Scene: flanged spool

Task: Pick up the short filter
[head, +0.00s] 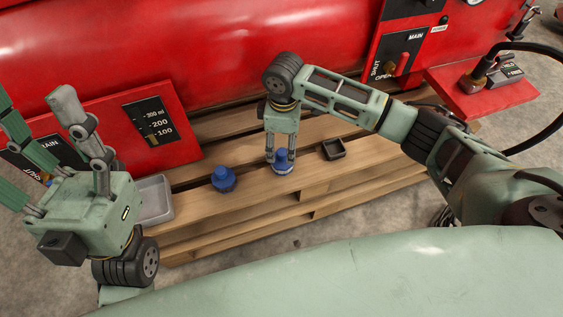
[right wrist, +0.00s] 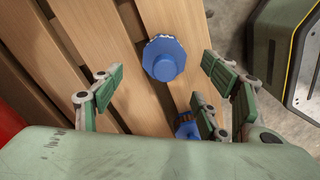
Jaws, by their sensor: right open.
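Two blue flanged filters stand upright on the wooden pallet; which is shorter I cannot tell. One filter (head: 283,168) is under my right gripper (head: 281,156), which points down at it with its fingers apart. In the right wrist view this filter (right wrist: 164,60) shows its round top and wide flange between the open fingers (right wrist: 163,78); contact is not visible. The other filter (head: 223,180) stands to its left, clear of the gripper; in the right wrist view it (right wrist: 185,128) is partly hidden by a finger. My left gripper (head: 38,102) is open and empty at the far left, fingers up.
A grey tray (head: 158,211) sits on the pallet at left, near my left gripper. A small black open box (head: 333,150) is right of the right gripper. The red machine (head: 200,45) with panels stands behind the pallet (head: 245,212).

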